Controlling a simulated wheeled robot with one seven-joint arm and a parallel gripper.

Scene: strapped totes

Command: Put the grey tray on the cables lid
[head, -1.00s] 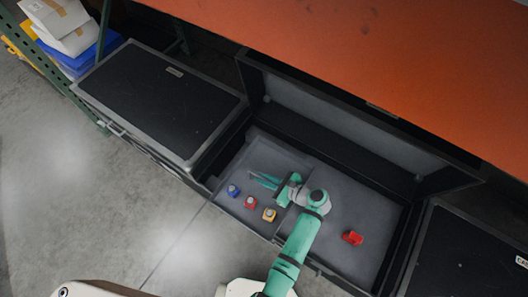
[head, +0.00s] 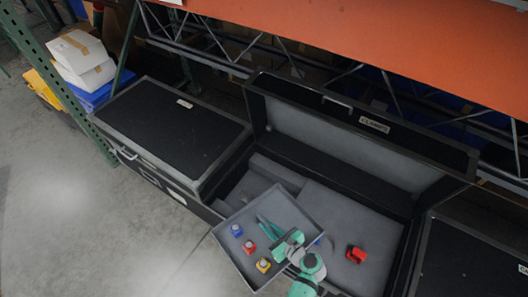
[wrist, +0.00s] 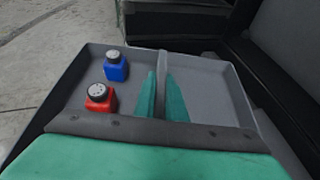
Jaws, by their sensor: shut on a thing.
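The grey tray (head: 232,262) is tilted in the head view, over the front of an open black case. It holds a blue bottle (head: 236,230), a red bottle (head: 249,246) and a yellow bottle (head: 263,265). My gripper (head: 262,222) is shut on the tray's middle divider; the wrist view shows the divider (wrist: 162,62) between the teal fingers (wrist: 162,95). Two closed black lids flank the open case: a left lid (head: 170,125) and a right lid (head: 470,262). Their labels are too small to read fully, so I cannot tell which is cables.
The open case has a raised lid (head: 350,140) behind the tray. A red object (head: 356,255) lies on its grey inside. An orange shelf (head: 400,50) hangs above the back. White packages (head: 85,60) stand at the far left. Floor is clear at front left.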

